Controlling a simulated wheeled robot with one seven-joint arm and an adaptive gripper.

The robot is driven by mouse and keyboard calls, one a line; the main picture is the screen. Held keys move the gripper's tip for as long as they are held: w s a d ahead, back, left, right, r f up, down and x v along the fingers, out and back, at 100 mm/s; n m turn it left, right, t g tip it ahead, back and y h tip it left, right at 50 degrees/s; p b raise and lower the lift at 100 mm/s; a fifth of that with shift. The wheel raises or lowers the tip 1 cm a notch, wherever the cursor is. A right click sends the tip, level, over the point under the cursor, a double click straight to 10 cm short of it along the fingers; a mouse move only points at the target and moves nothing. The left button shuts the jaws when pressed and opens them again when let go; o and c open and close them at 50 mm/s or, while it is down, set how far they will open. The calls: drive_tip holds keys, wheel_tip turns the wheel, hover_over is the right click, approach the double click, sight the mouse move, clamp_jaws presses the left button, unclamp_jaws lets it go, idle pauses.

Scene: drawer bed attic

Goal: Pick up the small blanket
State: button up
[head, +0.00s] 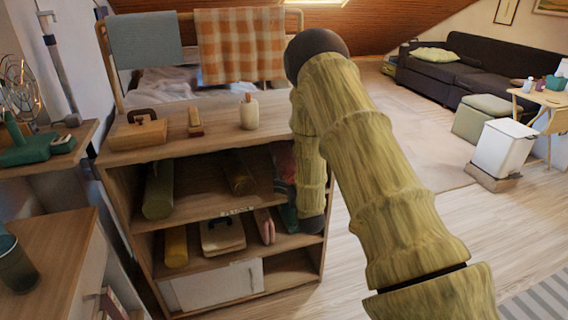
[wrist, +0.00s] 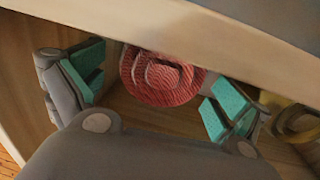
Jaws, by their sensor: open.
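In the wrist view a red, ribbed, rolled-up cloth (wrist: 163,80), which looks like the small blanket, lies end-on inside a wooden shelf compartment. My gripper (wrist: 160,90) is open, with its teal-padded fingers apart on the left and right of the roll. The roll shows between the fingers, nearer the right one; I cannot tell whether either finger touches it. In the head view my arm covers the right end of the shelf unit (head: 200,215), and my gripper is mostly hidden there. A dark reddish patch beside the arm is too unclear to name.
A shelf board (wrist: 240,30) crosses above the fingers in the wrist view. A yellow coiled thing (wrist: 295,122) lies at the right. In the head view the shelves hold a green roll (head: 158,190) and a yellow roll (head: 176,247). Open floor lies right of the unit.

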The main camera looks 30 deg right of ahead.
drive_tip(key=shift+x, duration=0.85)
drive_tip(key=c, duration=1.2)
drive_tip(key=shift+c, duration=0.2)
